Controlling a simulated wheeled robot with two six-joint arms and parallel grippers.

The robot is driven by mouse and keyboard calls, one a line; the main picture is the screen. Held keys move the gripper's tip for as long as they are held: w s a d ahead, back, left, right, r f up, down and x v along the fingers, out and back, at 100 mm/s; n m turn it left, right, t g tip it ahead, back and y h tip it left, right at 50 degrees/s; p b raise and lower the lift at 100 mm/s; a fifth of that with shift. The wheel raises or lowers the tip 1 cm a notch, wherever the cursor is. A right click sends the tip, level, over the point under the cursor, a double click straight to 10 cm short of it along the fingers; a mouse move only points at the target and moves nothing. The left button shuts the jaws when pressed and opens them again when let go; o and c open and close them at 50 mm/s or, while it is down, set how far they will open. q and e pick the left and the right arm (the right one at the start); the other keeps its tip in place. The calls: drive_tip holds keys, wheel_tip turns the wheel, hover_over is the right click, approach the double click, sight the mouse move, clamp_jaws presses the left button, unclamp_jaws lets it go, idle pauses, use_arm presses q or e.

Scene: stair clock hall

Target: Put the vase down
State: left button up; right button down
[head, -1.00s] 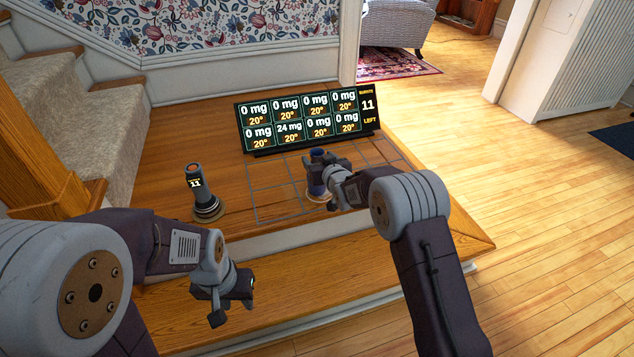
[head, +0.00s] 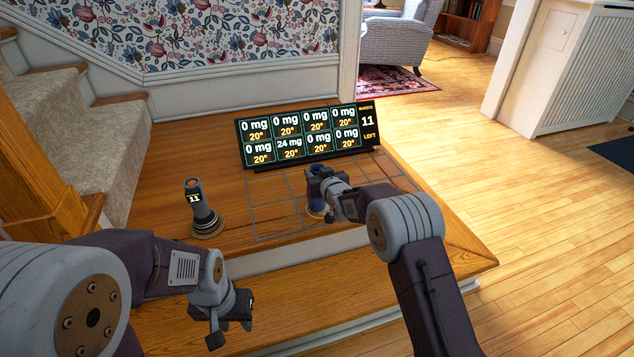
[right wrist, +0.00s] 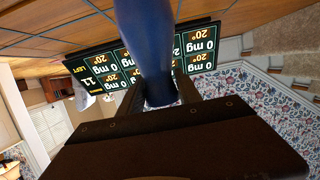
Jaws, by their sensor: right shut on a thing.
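The vase is dark blue (head: 316,202). In the right wrist view, the blue vase (right wrist: 148,40) rises between the fingers. My left gripper (head: 230,312) hangs away from the vase, over the lower step at the left; its jaw opening is unclear.
A display panel (head: 305,135) with numbers stands behind the grid (head: 270,219). A dark cylindrical device (head: 200,208) showing 11 stands left of the grid on a round base. Carpeted stairs (head: 70,125) rise at left. The landing drops by a step at the front.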

drive_tip(key=r+p, duration=0.3)
drive_tip(key=d+r+p, duration=0.1)
drive_tip(key=r, duration=0.1)
drive_tip(key=shift+r, duration=0.25)
drive_tip(key=s+d+r+p, duration=0.2)
drive_tip(key=d+r+p, duration=0.4)
drive_tip(key=d, duration=0.4)
wheel_tip(320, 180, up, 40)
drive_tip(key=p, duration=4)
drive_tip(key=shift+s+d, duration=0.15)
drive_tip(key=shift+s, duration=0.1)
wheel_tip(320, 180, down, 38)
drive_tip(key=b, duration=3.7)
drive_tip(key=shift+r, duration=0.15)
